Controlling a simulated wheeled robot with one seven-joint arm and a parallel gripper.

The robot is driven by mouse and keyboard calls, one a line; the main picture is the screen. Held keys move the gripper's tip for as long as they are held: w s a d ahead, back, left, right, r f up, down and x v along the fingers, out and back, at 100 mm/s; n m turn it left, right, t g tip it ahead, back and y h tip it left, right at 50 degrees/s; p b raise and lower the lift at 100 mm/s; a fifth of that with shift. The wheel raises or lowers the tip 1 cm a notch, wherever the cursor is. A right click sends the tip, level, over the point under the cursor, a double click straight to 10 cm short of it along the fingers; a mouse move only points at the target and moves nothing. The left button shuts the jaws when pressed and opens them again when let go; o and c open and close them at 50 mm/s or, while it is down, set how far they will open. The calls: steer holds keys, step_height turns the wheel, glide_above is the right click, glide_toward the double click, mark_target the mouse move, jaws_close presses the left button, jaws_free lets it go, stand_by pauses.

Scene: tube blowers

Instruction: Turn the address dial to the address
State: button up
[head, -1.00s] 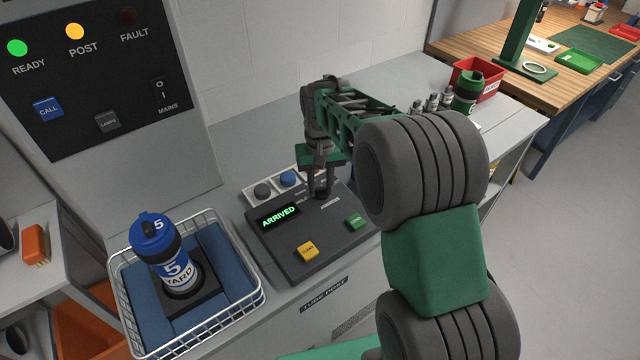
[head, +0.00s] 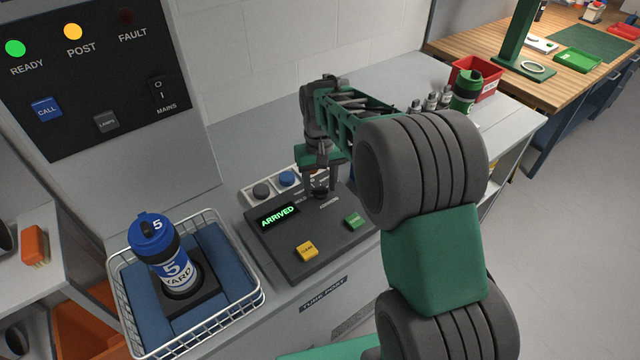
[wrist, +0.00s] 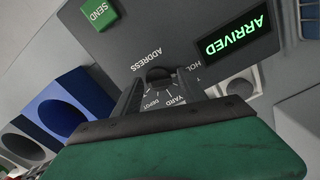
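The address dial (wrist: 160,74) is a dark round knob on the grey control panel (head: 290,262), with HOLD, YARD and DEPOT lettered around it. I cannot tell which label it points at. My gripper (head: 321,192) is above the panel, pointing down, with its fingers apart on either side of the dial; in the wrist view (wrist: 162,92) gaps show between fingers and knob. The display (head: 278,216) reads ARRIVED in green. The blue and white carrier (head: 172,262) marked 5 YARD stands upright in a wire basket (head: 205,337).
The panel also has a yellow button (head: 307,251) and a green SEND button (head: 353,221). Grey and blue round pieces (head: 287,178) sit in a white holder behind it. A red bin (head: 478,75) and green bottle (head: 466,92) stand at the back right. READY and POST lamps are lit.

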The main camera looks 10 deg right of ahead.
mark_target(320, 190)
step_height(320, 190, up, 8)
steer(key=shift+f+b, duration=0.1)
steer(key=shift+b, duration=0.25)
stand_by(0.4)
